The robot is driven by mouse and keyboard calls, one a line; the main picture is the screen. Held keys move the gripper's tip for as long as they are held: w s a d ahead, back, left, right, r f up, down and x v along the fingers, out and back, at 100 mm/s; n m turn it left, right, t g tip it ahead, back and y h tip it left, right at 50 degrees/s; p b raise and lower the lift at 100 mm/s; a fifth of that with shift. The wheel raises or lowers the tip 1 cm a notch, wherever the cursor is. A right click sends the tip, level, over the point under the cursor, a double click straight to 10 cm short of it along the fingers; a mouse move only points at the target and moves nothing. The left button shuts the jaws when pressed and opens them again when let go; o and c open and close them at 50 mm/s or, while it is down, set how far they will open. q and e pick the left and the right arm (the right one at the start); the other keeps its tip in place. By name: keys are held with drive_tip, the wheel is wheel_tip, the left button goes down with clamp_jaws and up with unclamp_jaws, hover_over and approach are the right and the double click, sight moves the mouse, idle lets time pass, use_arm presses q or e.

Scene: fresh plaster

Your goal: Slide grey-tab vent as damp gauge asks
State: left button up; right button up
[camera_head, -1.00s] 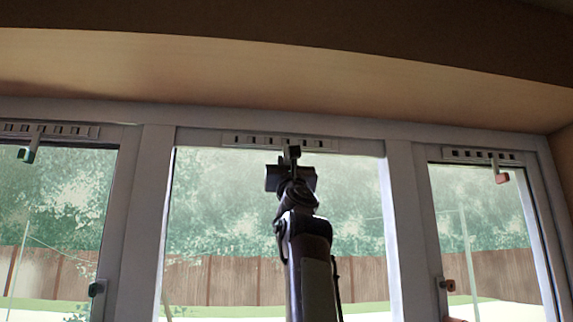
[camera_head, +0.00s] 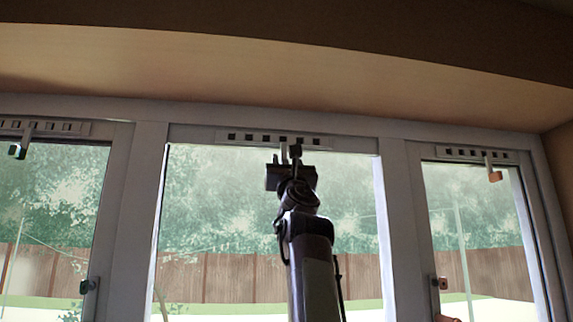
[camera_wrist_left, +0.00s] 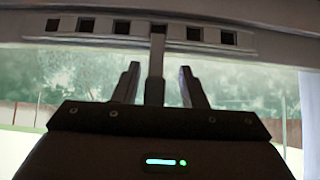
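The grey-tab vent (camera_head: 262,138) is the slotted strip at the top of the middle window, with square dark slots showing. It also spans the top of the left wrist view (camera_wrist_left: 88,25). Its grey tab (camera_wrist_left: 155,62) hangs down in the left wrist view. My left gripper (camera_head: 291,157) is just below this vent. In the left wrist view its fingers (camera_wrist_left: 157,84) stand on either side of the tab, with a gap on both sides, so it is open around the tab. The damp gauge is not in view, and neither is my right gripper.
A vent (camera_head: 62,128) with a teal-tipped tab (camera_head: 17,151) is over the left window. A vent (camera_head: 462,153) with an orange-tipped tab (camera_head: 494,175) is over the right window. Window handles (camera_head: 89,286) (camera_head: 440,283) sit on the side frames. A ceiling ledge (camera_head: 270,75) overhangs above.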

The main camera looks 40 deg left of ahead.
use_arm(q)
drive_tip(key=b+v, duration=0.5)
drive_tip(key=v, duration=0.2)
drive_tip(key=shift+w+d+f, duration=0.1)
drive_tip(key=shift+w+d, duration=0.05)
idle(0.4)
